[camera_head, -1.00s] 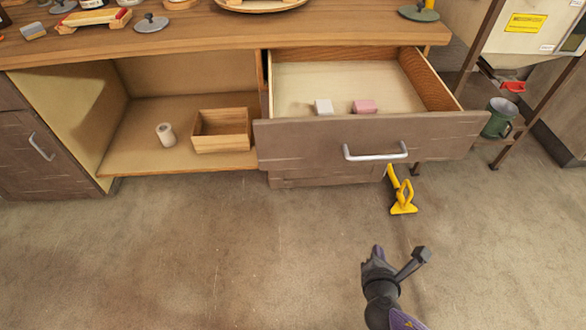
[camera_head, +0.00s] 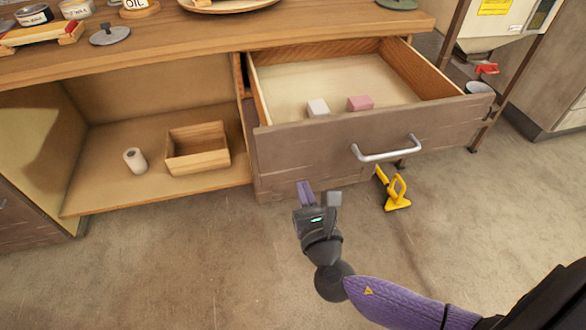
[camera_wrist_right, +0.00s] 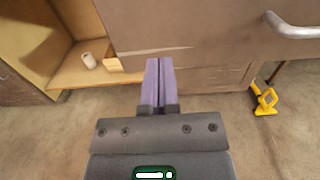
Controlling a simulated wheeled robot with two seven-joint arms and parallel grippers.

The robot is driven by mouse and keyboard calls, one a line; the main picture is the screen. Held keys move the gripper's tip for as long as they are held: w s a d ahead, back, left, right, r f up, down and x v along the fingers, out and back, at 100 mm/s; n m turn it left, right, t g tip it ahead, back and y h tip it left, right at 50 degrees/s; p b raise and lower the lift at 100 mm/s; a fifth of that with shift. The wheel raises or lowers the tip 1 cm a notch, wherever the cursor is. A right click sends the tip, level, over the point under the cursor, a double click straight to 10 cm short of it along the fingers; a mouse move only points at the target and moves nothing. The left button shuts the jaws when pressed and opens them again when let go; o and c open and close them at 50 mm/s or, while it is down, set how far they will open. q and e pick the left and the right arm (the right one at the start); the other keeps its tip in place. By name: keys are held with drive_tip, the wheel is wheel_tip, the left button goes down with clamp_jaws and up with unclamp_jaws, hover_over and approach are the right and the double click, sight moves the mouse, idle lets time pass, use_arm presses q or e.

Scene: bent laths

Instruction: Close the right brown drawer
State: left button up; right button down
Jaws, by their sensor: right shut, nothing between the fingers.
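The right brown drawer (camera_head: 310,152) is pulled out from under the wooden counter. A white block (camera_head: 317,108) and a pink block (camera_head: 360,103) lie inside it. Its silver bar handle (camera_head: 387,151) is on the front face and also shows in the right wrist view (camera_wrist_right: 292,28). My right gripper (camera_head: 319,193) is in front of the lower left part of the drawer front, left of the handle. In the right wrist view its fingers (camera_wrist_right: 159,68) are together and empty, pointing at the drawer front (camera_wrist_right: 185,40). Whether they touch it I cannot tell. My left gripper is not in view.
Left of the drawer is an open cabinet (camera_head: 110,180) with a wooden box (camera_head: 197,150) and a white roll (camera_head: 135,160). A yellow object (camera_head: 393,190) stands on the floor below the handle. The floor in front is otherwise clear.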

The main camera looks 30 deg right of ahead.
sight(293, 158)
drive_tip(key=b+x, duration=0.1)
drive_tip(key=x, duration=0.4)
drive_tip(key=shift+f, duration=0.15)
drive_tip(key=shift+w+d+b, duration=0.2)
drive_tip(key=shift+w+b, duration=0.2)
drive_tip(key=shift+w, duration=0.2)
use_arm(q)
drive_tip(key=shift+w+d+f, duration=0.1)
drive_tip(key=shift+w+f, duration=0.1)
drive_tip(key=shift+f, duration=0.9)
use_arm(e)
drive_tip(key=shift+w, duration=0.1)
